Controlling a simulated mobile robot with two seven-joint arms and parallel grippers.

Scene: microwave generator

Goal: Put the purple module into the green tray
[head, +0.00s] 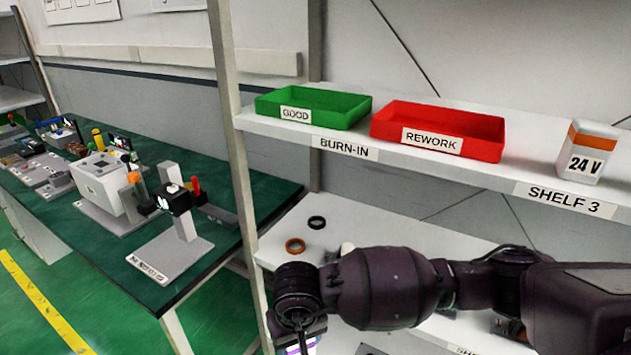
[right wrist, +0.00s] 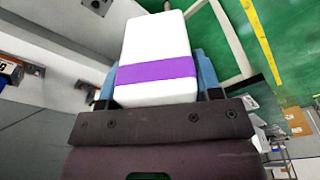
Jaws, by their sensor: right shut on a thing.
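The purple module, a white block with a purple band (right wrist: 157,72), fills the middle of the right wrist view between the blue fingers of my right gripper (right wrist: 155,85). My right gripper is shut on it. In the head view my right gripper (head: 300,335) hangs at the bottom edge, with only a bit of the module (head: 301,349) showing below it. The green tray (head: 345,115), labelled GOOD, stands on the upper shelf, above and beyond my right gripper. It looks empty. My left gripper is not in view.
A red REWORK tray (head: 480,128) stands right of the green tray, then a white 24 V box (head: 588,150). A shelf post (head: 240,190) rises left of my right arm. A green workbench (head: 135,273) with devices stands left.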

